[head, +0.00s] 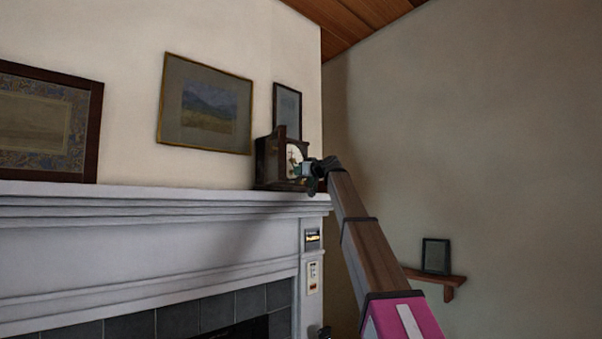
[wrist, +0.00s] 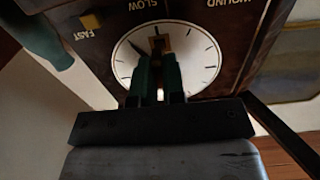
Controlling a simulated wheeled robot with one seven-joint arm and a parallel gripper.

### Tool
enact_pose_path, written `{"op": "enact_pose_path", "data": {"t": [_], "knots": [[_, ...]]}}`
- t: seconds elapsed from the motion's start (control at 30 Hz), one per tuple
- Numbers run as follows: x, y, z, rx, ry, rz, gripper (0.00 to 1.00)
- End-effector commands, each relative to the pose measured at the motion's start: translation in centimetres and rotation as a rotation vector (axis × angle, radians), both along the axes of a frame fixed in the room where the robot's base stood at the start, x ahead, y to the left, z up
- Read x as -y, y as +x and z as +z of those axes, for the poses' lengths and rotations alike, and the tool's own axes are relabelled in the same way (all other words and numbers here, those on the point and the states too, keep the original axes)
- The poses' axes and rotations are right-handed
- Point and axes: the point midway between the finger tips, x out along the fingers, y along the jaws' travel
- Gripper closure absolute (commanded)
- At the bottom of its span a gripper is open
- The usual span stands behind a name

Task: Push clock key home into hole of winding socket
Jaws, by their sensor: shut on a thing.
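A dark wooden clock (head: 266,160) with a pale dial stands at the right end of the white mantelpiece. My gripper (head: 304,170) is at the front of the clock. In the wrist view the clock appears upside down, with its white dial (wrist: 198,62) close behind my green fingers (wrist: 160,58). The fingers are shut on a small brass-coloured piece, which looks like the clock key (wrist: 162,42), in front of the dial. The winding socket and its hole are hidden behind the fingers and key. I cannot tell how deep the key sits.
The mantelpiece (head: 150,193) is clear left of the clock. Framed pictures, including a landscape (head: 205,105), hang on the wall behind. A yellow slider (wrist: 91,21) sits near the FAST and SLOW lettering on the clock face. A small shelf (head: 445,281) with a frame is at the lower right.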

Motion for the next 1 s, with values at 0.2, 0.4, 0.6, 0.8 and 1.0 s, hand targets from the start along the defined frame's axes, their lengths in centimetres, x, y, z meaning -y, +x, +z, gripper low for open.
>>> {"op": "enact_pose_path", "data": {"t": [0.2,0.4,0.6,0.8,1.0], "knots": [[-0.2,0.2,0.0,0.000,0.000,0.000,0.60],[-0.1,0.2,0.0,0.000,0.000,0.000,0.60],[0.2,-0.2,-0.1,0.000,0.000,-0.001,0.60],[1.6,-1.7,-0.2,-0.001,-0.001,-0.001,0.60],[4.2,-4.3,-0.1,0.001,0.000,-0.002,0.60]]}}
